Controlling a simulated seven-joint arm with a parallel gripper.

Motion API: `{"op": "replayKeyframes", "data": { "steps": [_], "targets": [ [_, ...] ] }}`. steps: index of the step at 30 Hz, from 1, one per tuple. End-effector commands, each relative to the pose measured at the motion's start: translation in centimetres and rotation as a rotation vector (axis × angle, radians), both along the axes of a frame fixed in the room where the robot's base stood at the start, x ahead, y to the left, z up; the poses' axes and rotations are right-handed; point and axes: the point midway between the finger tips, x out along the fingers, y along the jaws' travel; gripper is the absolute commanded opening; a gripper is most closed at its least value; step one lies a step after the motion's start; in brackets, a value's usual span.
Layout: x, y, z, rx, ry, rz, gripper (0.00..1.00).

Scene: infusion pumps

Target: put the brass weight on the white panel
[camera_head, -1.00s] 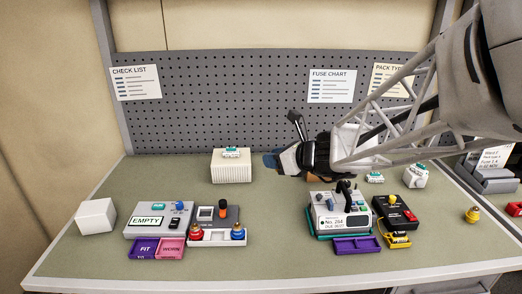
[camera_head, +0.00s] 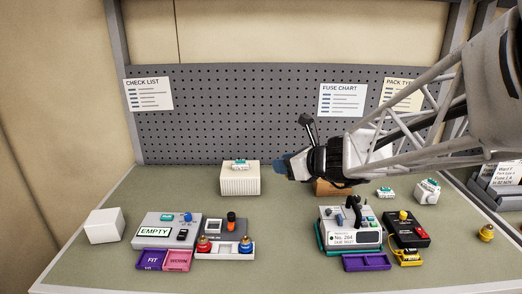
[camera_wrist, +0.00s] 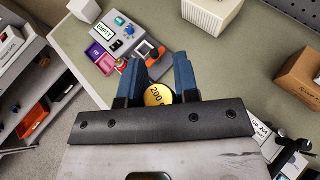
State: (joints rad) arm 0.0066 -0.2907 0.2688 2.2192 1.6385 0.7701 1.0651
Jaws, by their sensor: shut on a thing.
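My gripper (camera_head: 281,166) is above the back middle of the table, pointing left. In the wrist view my gripper (camera_wrist: 158,78) is shut on a round brass weight (camera_wrist: 158,95) marked 200, held between the blue fingers. The weight is hidden in the head view. A low white panel (camera_head: 226,256) lies at the front left of the table, below a dark grey device, with a red and a blue brass-topped piece on it. The held weight is apart from this panel. I cannot be sure that this is the task's panel.
A grey EMPTY device (camera_head: 167,230) stands left of the panel, with purple and pink trays before it. A cream ribbed box (camera_head: 240,180) and a brown box (camera_head: 330,188) stand behind. Another yellow weight-like piece (camera_head: 486,233) is far right. The table's middle is clear.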

Motion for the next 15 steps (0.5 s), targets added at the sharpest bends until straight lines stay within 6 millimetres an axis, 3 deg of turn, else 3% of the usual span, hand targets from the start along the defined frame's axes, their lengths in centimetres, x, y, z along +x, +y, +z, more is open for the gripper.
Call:
{"op": "replayKeyframes", "data": {
  "steps": [8,15],
  "targets": [
    [0.5,1.6,-0.3,-0.003,0.000,0.038,0.00],
    [1.6,5.6,-1.1,-0.005,0.001,0.132,0.00]
  ]
}}
